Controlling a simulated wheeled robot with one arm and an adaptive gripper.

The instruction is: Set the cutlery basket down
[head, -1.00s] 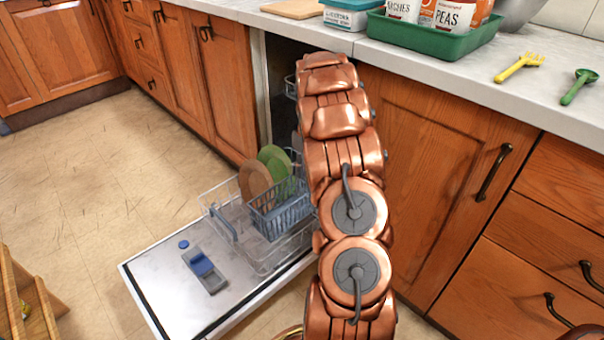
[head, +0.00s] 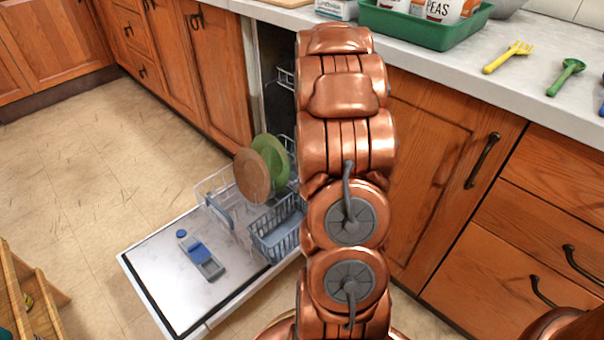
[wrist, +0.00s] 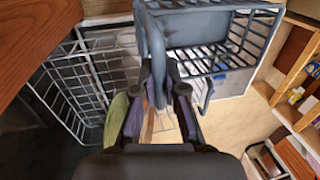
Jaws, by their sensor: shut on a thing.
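The blue-grey cutlery basket (head: 280,232) is at the open dishwasher, over the right part of the pulled-out lower rack (head: 214,190). From these views I cannot tell whether its bottom touches anything. In the wrist view the basket (wrist: 197,32) fills the top, looks empty, and its upright handle stands between the fingers. My gripper (wrist: 158,88) is shut on that handle. In the head view my copper arm hides the gripper and the basket's right end.
A green plate (head: 273,158) and a brown plate (head: 252,176) stand behind the basket. The lowered door (head: 165,262) bears a blue-and-grey dispenser. The counter (head: 430,65) holds a green tray (head: 400,28), a yellow fork (head: 508,56) and a green spoon (head: 566,77).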

